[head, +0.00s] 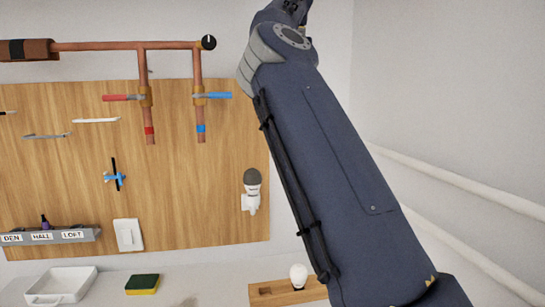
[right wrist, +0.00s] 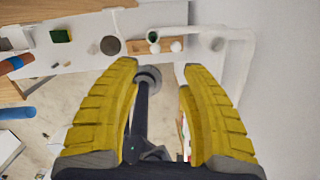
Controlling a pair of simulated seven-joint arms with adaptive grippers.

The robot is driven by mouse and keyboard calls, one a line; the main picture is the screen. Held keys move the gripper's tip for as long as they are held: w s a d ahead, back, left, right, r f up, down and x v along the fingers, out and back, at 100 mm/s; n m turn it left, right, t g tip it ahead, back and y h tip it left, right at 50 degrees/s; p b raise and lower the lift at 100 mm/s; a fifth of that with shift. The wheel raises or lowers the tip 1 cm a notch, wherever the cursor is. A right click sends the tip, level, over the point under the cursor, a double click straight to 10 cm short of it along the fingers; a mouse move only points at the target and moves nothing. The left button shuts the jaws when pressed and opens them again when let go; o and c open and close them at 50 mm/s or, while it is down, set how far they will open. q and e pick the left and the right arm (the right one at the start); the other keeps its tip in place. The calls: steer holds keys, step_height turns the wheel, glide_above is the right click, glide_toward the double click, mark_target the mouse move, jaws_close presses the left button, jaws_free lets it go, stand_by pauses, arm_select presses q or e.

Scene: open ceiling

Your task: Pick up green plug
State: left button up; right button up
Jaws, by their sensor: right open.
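I cannot pick out a green plug with certainty. In the right wrist view a small dark green thing (right wrist: 153,37) shows beside white round bulbs (right wrist: 176,46) at the wooden block; it is too small to name. My right gripper (right wrist: 158,72) has its yellow fingers spread, with nothing held between them. It is well apart from the table things. In the head view my right arm rises past the top edge, so its fingers are out of that picture. A grey strip (head: 86,236) labelled DEN, HALL and LOFT holds a small purple plug-like thing (head: 45,222). My left gripper is not visible.
Copper pipes (head: 110,46) with red and blue valve handles cross the wooden board (head: 85,190). A white tray (head: 80,284), a green-yellow sponge (head: 142,284) and a wooden block (head: 264,294) with a white bulb (head: 298,275) are on the white table.

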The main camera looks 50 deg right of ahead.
steer(key=f, duration=0.5)
steer(key=w+f, duration=0.1)
steer(key=f, duration=0.5)
steer(key=w+f, duration=0.1)
steer(key=f, duration=0.5)
steer(key=shift+d+f, duration=0.2)
steer(key=shift+d, duration=0.2)
steer(key=shift+c, duration=0.3)
jaws_close()
